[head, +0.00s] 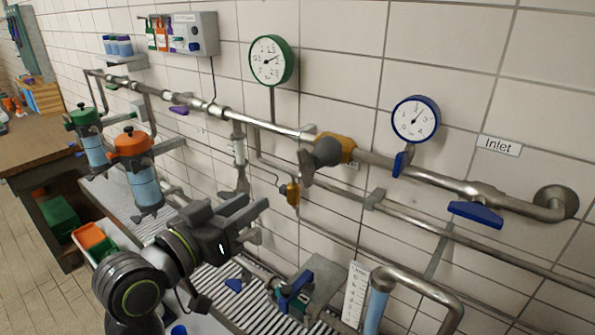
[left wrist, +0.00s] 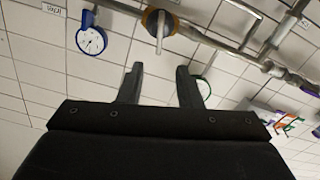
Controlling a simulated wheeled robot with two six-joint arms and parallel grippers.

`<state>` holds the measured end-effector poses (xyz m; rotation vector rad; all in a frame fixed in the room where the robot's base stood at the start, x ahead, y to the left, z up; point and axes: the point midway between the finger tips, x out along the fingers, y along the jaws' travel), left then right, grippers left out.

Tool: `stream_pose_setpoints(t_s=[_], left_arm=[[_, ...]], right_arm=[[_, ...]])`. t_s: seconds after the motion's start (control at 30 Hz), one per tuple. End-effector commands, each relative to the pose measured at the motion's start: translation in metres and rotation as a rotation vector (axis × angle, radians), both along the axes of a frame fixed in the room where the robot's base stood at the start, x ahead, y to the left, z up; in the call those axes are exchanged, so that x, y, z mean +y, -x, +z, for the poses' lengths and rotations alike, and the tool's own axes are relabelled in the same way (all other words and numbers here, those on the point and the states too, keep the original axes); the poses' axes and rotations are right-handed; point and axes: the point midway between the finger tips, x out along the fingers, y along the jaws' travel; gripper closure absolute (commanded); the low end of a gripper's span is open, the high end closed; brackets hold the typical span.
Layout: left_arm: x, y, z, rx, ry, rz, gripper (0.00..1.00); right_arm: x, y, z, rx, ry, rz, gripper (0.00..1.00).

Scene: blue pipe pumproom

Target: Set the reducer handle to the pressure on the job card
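The reducer (head: 340,147) is a brass-yellow body on the upper pipe. Its grey handle (head: 318,158) sticks out toward me; reducer and handle also show in the left wrist view (left wrist: 159,24), upside down. My left gripper (head: 256,205) is open and empty, below and left of the handle and apart from it. Its two fingers also show spread in the left wrist view (left wrist: 160,72). A green-rimmed gauge (head: 268,61) is left of the reducer and a blue-rimmed gauge (head: 415,119) is right of it. I cannot tell which paper is the job card. My right gripper is not in view.
Blue lever handles (head: 475,214) hang on the pipe near the Inlet sign (head: 499,146). Two filter bowls (head: 136,160) stand at left. A white scale strip (head: 355,294) and a bent pipe (head: 420,287) rise at lower right. The space before the reducer is clear.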

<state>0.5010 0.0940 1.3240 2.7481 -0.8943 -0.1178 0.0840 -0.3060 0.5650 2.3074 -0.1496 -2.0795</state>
Motion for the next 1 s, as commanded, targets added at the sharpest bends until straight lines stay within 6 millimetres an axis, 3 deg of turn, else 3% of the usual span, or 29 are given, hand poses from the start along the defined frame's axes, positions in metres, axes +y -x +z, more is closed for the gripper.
stream_pose_setpoints(t_s=[0.2, 0.6, 1.0], left_arm=[[-0.028, -0.038, -0.004, 0.001, 0.003, -0.002, 0.68], [-0.070, -0.095, -0.002, 0.001, 0.000, 0.000, 0.68], [-0.084, -0.115, 0.000, 0.002, 0.000, 0.001, 0.68]], right_arm=[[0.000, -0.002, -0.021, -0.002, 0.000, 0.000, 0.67], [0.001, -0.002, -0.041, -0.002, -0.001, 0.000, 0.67], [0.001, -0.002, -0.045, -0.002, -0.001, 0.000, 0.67]])
